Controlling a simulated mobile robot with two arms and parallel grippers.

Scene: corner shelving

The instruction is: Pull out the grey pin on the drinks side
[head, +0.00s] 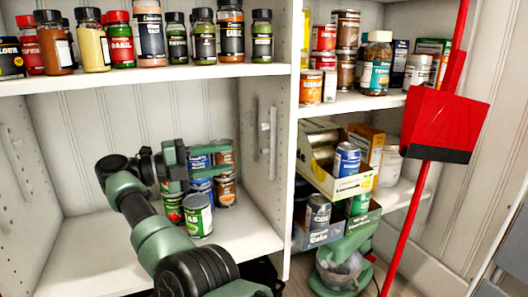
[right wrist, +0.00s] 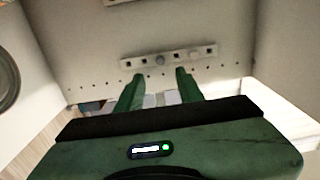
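A grey pin (head: 265,127) sticks out of a slotted metal strip on the upright divider, right of the lower left bay. In the right wrist view the pin (right wrist: 160,60) shows as a small round knob mid-strip, between square holes. My right gripper (head: 224,158) reaches into this bay above the cans, its fingers pointing right toward the divider. In the right wrist view its two green fingers (right wrist: 158,83) are spread, with nothing held between them, and stay apart from the pin. My left gripper is not in view.
Several cans (head: 198,215) stand on the lower left shelf (head: 105,262), under and behind my right gripper. Spice jars (head: 120,40) line the shelf above.

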